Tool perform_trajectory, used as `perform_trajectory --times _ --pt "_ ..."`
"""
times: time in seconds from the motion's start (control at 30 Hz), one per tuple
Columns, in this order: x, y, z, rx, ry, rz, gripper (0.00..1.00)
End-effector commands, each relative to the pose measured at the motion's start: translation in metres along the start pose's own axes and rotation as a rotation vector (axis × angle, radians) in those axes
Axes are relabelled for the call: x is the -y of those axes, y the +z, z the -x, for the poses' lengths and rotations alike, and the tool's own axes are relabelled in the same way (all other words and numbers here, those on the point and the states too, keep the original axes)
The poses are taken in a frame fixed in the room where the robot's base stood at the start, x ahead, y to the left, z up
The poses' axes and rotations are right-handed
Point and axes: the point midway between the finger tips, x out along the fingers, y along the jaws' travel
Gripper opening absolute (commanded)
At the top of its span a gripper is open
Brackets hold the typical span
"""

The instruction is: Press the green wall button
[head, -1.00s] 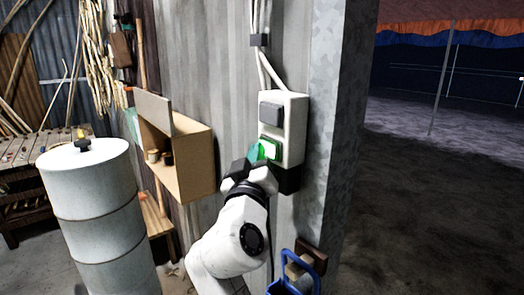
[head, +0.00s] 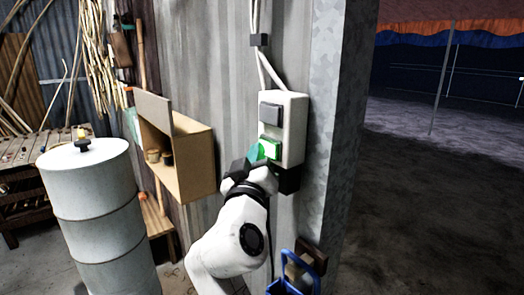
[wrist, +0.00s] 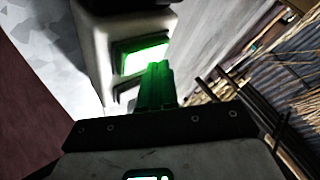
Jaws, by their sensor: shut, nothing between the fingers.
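The green wall button (head: 270,148) glows on the lower part of a white switch box fixed to the corrugated wall. It also shows lit in the wrist view (wrist: 140,57), in a dark green frame. My gripper (head: 257,152) is shut and empty, with its fingertips at the left side of the button in the head view. In the wrist view the shut fingertips (wrist: 158,68) overlap the button's lower right edge and catch green light. I cannot tell whether they touch it or stop just short.
A grey switch plate (head: 270,114) sits above the button on the same box. A wooden wall cabinet (head: 190,160) is left of my arm, and a white drum (head: 95,215) stands farther left. A blue-handled object (head: 290,280) hangs below the box. Open ground lies to the right.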

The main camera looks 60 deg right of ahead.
Motion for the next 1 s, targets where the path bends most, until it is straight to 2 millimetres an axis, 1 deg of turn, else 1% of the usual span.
perform_trajectory --times 0.57,1.0 --pt "-0.0001 0.0001 -0.0001 0.0 0.0 0.0 0.0" --pt "-0.0068 0.005 -0.006 0.0 0.001 0.0 0.0"
